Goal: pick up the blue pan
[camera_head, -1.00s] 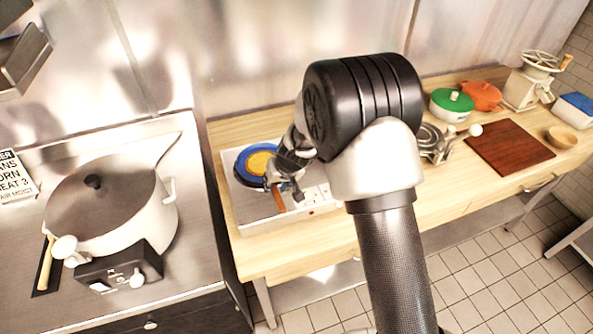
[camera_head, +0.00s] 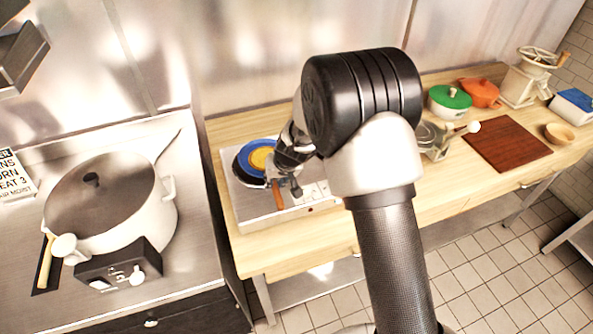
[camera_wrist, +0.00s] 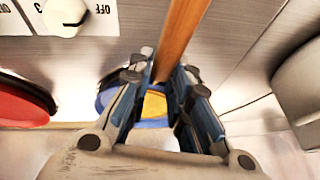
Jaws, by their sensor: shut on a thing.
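The blue pan (camera_head: 253,150) has a blue rim, a yellow middle and a wooden handle (camera_head: 277,195). It is over the left part of a steel hob (camera_head: 241,207), with a dark disc (camera_head: 243,169) showing at its lower left. It looks slightly raised, though the gap is hard to judge. My gripper (camera_head: 284,187) is shut on the pan's handle. In the wrist view, the handle passes between the fingers of my gripper (camera_wrist: 160,78). Part of the blue pan (camera_wrist: 106,96) shows behind them. My arm hides the pan's right side in the head view.
A large lidded pot (camera_head: 110,215) stands on the left counter. Green (camera_head: 449,103) and orange (camera_head: 481,93) pots, a brown board (camera_head: 506,145), a grinder (camera_head: 523,80) and a bowl (camera_head: 559,133) are on the wooden table at right. A red round thing (camera_wrist: 20,105) shows in the wrist view.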

